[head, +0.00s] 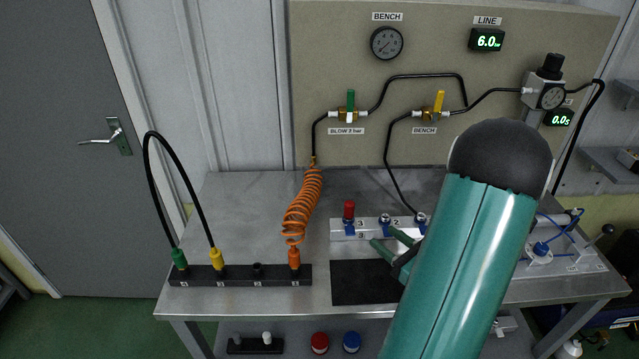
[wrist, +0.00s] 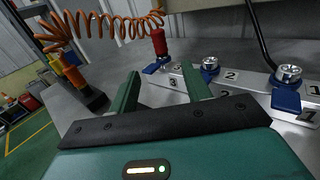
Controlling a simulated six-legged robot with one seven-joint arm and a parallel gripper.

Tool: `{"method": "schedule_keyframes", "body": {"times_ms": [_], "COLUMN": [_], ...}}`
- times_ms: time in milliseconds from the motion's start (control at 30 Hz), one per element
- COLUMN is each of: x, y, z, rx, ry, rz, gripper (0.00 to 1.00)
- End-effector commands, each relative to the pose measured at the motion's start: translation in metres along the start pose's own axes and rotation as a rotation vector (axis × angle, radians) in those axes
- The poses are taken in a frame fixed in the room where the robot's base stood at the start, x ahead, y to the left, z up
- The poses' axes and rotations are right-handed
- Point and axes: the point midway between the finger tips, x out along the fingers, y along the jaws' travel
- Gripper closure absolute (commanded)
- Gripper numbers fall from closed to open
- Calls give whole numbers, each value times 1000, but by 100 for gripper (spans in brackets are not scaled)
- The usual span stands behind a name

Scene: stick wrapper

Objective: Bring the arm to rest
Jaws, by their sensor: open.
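My green arm crosses the right half of the head view and hides part of the bench. My gripper (head: 384,238) is over the right part of the metal bench (head: 250,205), near a grey block (head: 345,236) with numbered ports. In the wrist view, its two green fingers (wrist: 160,72) stand apart with nothing between them. A red fitting (head: 349,210) sits upright at port 3; it also shows just beyond the fingers in the wrist view (wrist: 158,42). Blue-collared ports 2 (wrist: 209,66) and 1 (wrist: 288,74) are to the right.
A black manifold (head: 240,281) holds green, yellow and orange connectors, with a black hose (head: 160,140) and orange coiled hose (head: 302,205). A dark mat (head: 362,284) lies below the gripper. A panel (head: 450,140) with gauges and valves stands behind.

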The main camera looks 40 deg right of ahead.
Motion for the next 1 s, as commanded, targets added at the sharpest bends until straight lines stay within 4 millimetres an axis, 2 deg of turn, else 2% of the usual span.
{"method": "schedule_keyframes", "body": {"times_ms": [200, 267, 333, 367, 467, 600, 700, 800, 900, 1000], "x": [2, 7, 18, 24, 46, 59, 55, 44, 30, 16], "y": [2, 8, 26, 36, 86, 166, 214, 253, 282, 300], "z": [1, 5, 14, 19, 38, 59, 68, 75, 80, 85], "rx": [-4, -18, -53, -75, -185, -402, -585, -791, -1019, -1269], "ry": [1, 5, 18, 25, 61, 119, 154, 182, 198, 203], "rz": [8, 38, 114, 160, 367, 692, 907, 1104, 1280, 1430], "gripper": [52, 52, 52, 52, 52, 52, 52, 52, 52, 52]}}
